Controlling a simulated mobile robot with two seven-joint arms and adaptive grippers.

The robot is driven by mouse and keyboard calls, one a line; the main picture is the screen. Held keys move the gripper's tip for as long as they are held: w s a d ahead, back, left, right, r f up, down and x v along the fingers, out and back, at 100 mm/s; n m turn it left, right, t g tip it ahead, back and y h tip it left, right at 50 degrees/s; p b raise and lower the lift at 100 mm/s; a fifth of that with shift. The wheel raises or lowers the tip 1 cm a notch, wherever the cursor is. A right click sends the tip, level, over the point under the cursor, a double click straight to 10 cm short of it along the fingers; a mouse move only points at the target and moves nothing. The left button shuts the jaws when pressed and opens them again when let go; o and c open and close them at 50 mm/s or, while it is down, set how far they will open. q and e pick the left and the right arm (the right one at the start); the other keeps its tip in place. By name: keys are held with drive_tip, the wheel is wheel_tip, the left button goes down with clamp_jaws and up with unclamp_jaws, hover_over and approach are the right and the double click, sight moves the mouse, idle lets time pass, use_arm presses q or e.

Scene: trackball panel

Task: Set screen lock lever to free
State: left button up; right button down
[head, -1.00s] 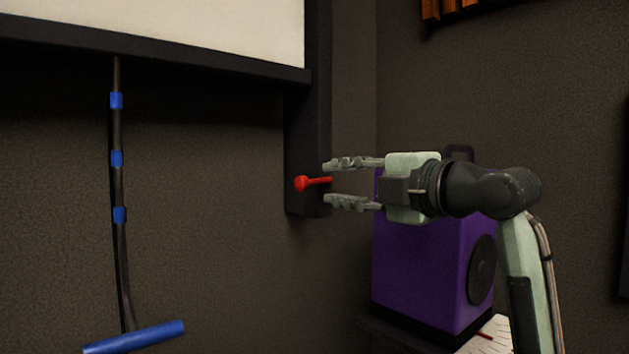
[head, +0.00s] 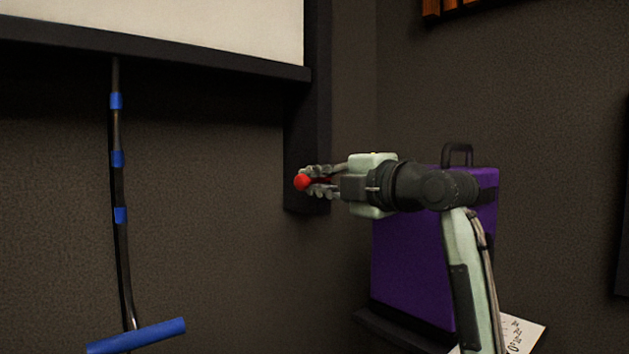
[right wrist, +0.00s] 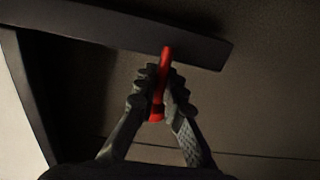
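The red screen lock lever (head: 302,182) sits on the lower end of the dark post (head: 306,130) beside the screen. Its round knob points left in the head view, and its shaft is mostly hidden by my fingers. My right gripper (head: 318,181) has its fingers closed around the lever, just behind the knob. In the right wrist view the red lever (right wrist: 161,85) lies between the two fingers (right wrist: 160,95), which press in from both sides. My left gripper is not in view.
A white screen (head: 160,25) with a dark frame fills the upper left. A dark cord with blue bands (head: 117,158) hangs down to a blue bar (head: 137,336). A purple case (head: 415,265) stands behind my right arm, with a paper (head: 525,333) at lower right.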

idle(0.5)
drive_tip(key=shift+d+f+n, duration=0.1)
drive_tip(key=shift+f+n, duration=0.05)
drive_tip(key=shift+n, duration=0.25)
drive_tip(key=shift+f+n, duration=0.3)
drive_tip(key=shift+n, duration=0.6)
drive_tip(key=c, duration=2.1)
unclamp_jaws()
drive_tip(key=o, duration=0.5)
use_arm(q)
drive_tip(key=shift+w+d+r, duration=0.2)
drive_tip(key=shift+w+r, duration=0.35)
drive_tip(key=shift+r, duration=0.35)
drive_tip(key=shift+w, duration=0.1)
